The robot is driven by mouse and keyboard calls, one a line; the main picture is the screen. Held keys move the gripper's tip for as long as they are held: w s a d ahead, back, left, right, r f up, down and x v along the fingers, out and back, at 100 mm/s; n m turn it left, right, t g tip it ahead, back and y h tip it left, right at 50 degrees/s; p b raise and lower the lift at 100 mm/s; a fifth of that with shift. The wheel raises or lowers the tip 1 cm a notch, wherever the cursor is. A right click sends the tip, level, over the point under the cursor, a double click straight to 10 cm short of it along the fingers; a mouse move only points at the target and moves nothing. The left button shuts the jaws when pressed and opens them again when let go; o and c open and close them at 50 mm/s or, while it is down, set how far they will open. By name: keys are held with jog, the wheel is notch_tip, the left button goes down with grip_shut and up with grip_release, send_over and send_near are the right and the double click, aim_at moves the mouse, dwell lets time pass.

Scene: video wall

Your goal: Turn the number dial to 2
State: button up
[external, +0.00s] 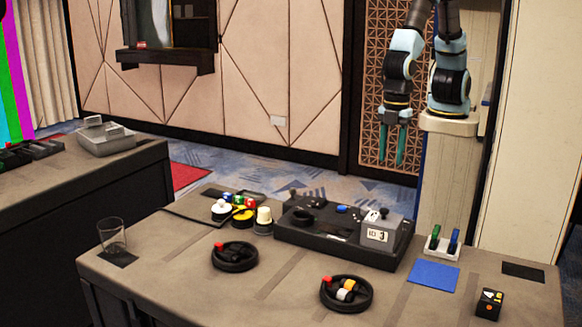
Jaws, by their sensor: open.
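The number dial appears to be the grey block (379,231) at the right end of the black console (345,241) on the table. Its white face shows a 3, with smaller marks to the left that I cannot read for sure. A small dark knob (383,212) sits on top of the block. My gripper (393,160) has teal fingers pointing down, open and empty. It hangs high above and behind the console, well apart from it.
Two black round trays (219,261) (327,303) with small pieces stand in front of the console. Coloured buttons (237,210) stand left of it. A white holder (436,253), a blue mat (433,275) and a small black box (489,303) lie right. A glass (112,234) stands far left.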

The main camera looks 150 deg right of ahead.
aim_at(367, 208)
jog(key=o, duration=0.3)
jog(key=w+d+f, duration=0.3)
jog(key=d, duration=0.1)
jog(key=shift+w+f+g, duration=0.3)
jog(key=shift+w+f, duration=0.05)
jog(key=f, duration=0.5)
jog(key=f+p, duration=0.1)
jog(key=f, duration=0.5)
jog(key=shift+d, duration=0.2)
jog(key=shift+r, duration=0.1)
grip_shut()
